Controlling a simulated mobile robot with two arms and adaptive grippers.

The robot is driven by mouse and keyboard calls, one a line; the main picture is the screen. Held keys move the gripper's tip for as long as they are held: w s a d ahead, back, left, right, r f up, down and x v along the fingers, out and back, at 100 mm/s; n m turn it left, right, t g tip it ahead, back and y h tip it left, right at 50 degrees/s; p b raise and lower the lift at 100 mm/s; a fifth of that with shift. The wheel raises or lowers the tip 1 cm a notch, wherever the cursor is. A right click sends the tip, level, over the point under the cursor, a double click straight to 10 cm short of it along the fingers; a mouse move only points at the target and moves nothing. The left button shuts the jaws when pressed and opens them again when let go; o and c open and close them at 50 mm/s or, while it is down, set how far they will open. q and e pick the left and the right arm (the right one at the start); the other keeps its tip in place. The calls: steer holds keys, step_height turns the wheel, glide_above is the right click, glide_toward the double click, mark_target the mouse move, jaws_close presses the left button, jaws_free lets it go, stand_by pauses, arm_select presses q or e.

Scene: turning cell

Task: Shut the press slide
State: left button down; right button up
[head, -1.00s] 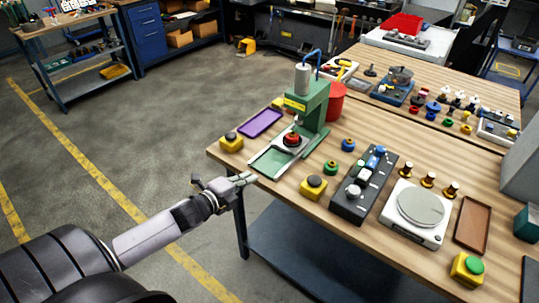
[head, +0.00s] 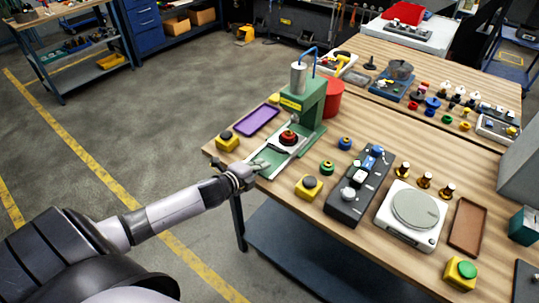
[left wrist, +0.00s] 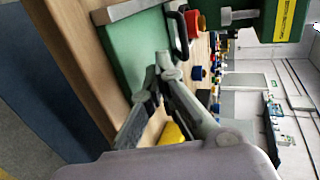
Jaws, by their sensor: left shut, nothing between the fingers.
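The green press (head: 314,98) stands at the left end of the wooden bench, with a grey cylinder on top. Its green base (head: 268,158) reaches toward the bench's front edge. The grey slide (head: 293,147) sits on this base and carries a red and black round part (head: 288,138). My left gripper (head: 262,164) is shut and empty at the front end of the base, short of the slide. In the left wrist view the fingertips (left wrist: 166,66) are over the green base (left wrist: 133,50), near a dark handle (left wrist: 179,35). I cannot tell whether they touch. My right gripper is out of view.
Yellow button boxes (head: 228,141) (head: 309,186) stand on both sides of the press. A purple tray (head: 257,121) lies left of it and a red bin (head: 333,97) stands behind. A dark control box (head: 344,205) and a scale (head: 412,214) are further right.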

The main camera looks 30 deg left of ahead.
mark_target(276, 150)
arm_select(q)
steer(key=w, duration=0.2)
steer(key=w+p, duration=0.1)
steer(key=shift+w+d+r, duration=0.15)
steer(key=shift+w, duration=0.75)
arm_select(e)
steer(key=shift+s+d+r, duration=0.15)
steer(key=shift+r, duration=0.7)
arm_select(q)
steer(key=shift+w+d+b, duration=0.2)
steer(key=shift+w+b, duration=0.15)
steer(key=shift+w, duration=1.75)
steer(key=shift+r, duration=0.1)
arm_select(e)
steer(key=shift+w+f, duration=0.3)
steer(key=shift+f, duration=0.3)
arm_select(q)
steer(key=shift+s, duration=0.1)
